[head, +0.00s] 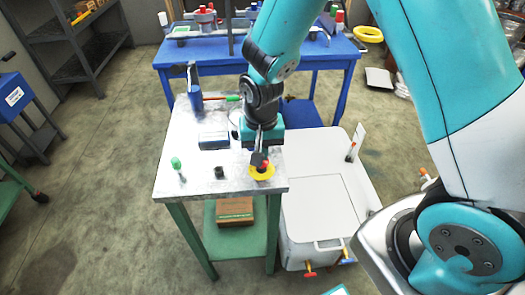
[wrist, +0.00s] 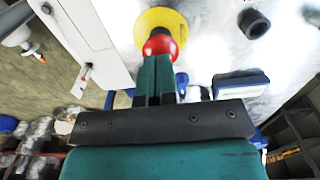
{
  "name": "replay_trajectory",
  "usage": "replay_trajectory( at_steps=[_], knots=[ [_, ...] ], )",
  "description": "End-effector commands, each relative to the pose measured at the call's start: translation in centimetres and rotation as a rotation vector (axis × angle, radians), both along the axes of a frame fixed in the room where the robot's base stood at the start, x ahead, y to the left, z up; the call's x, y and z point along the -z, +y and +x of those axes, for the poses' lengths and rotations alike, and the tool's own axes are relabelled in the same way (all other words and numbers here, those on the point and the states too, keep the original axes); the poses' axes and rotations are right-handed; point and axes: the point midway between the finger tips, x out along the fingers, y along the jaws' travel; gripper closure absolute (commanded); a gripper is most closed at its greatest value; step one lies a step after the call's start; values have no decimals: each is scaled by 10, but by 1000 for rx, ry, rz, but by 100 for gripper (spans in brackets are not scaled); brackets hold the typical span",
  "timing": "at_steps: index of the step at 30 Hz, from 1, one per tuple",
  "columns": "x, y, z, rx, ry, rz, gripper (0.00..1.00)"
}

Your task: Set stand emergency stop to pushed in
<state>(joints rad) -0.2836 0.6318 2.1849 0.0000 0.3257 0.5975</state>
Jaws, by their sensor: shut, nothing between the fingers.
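The emergency stop is a red mushroom button (wrist: 160,43) on a yellow round base (wrist: 163,20). It stands on the light table top (head: 180,150) near its front right corner. In the head view the yellow base (head: 262,173) shows, and the red button (head: 265,163) is partly hidden by my gripper. My gripper (head: 258,160) is shut and empty, directly over the button. In the wrist view the closed fingertips (wrist: 155,58) are at the red button's edge, touching or very close. I cannot tell whether the button is pushed in.
A black knob (head: 219,172) and a green-topped part (head: 177,163) stand left of the stop. A dark blue box (head: 213,141) lies behind. A white cabinet (head: 325,205) adjoins the table's right side. A blue table (head: 180,57) stands at the back.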

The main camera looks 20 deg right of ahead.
Motion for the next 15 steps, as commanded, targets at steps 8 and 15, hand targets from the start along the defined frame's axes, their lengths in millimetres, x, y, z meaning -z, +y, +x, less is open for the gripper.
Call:
replay_trajectory(
  at_steps=[8,15],
  knots=[
    [8,0,0,0,-1,1,100],
    [11,0,0,0,0,0,100]
  ],
)
